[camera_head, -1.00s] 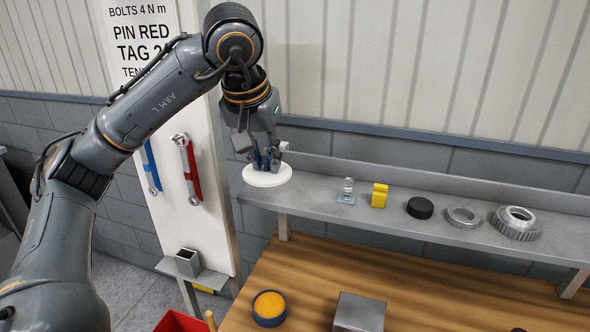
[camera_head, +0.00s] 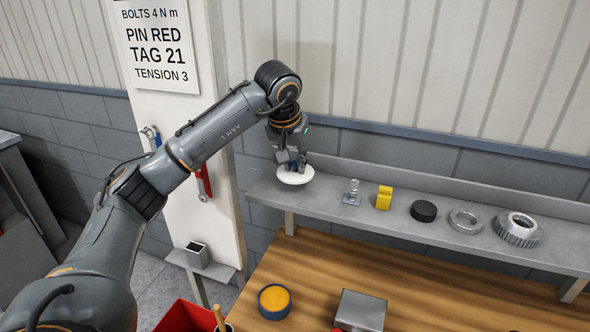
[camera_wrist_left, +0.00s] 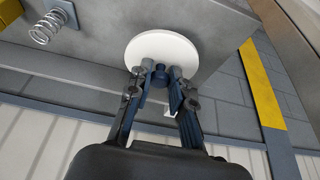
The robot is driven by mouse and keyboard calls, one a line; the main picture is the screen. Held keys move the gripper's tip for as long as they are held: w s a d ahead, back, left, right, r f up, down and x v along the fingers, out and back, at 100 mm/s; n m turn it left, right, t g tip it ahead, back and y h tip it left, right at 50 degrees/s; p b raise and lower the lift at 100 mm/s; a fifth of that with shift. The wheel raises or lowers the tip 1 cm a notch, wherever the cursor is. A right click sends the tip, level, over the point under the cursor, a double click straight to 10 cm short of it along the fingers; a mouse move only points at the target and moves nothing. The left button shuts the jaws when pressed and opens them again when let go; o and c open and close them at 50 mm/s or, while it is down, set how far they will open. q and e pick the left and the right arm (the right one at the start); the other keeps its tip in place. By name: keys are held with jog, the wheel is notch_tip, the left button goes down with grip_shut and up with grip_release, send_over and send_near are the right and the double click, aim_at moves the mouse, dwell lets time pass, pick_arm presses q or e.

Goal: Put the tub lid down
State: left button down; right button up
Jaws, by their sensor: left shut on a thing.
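The tub lid (camera_head: 295,177) is a white disc at the left end of the grey shelf (camera_head: 400,222). My left gripper (camera_head: 293,164) points down over it and is shut on the lid's dark blue knob (camera_wrist_left: 160,72). In the left wrist view the white disc (camera_wrist_left: 150,48) lies against the shelf's grey surface near its edge. I cannot tell whether the lid touches the shelf or hangs just above it. An open blue tub with orange contents (camera_head: 274,300) stands on the wooden bench below. My right gripper is not in view.
On the shelf, right of the lid, stand a spring on a plate (camera_head: 352,192), a yellow block (camera_head: 384,198), a black disc (camera_head: 423,211), a metal ring (camera_head: 465,221) and a gear (camera_head: 517,229). A metal block (camera_head: 361,311) and red bin (camera_head: 186,318) are below.

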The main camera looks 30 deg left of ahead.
aim_at(295, 172)
pick_arm(q)
jog(key=x, duration=0.2)
jog(key=p+x, duration=0.1)
jog(key=shift+s+d+f, duration=0.1)
jog(key=shift+s+f, duration=0.1)
jog(key=shift+f, duration=0.3)
jog(key=shift+f, duration=0.2)
jog(key=c, duration=1.4)
grip_release()
jog(key=shift+o, duration=1)
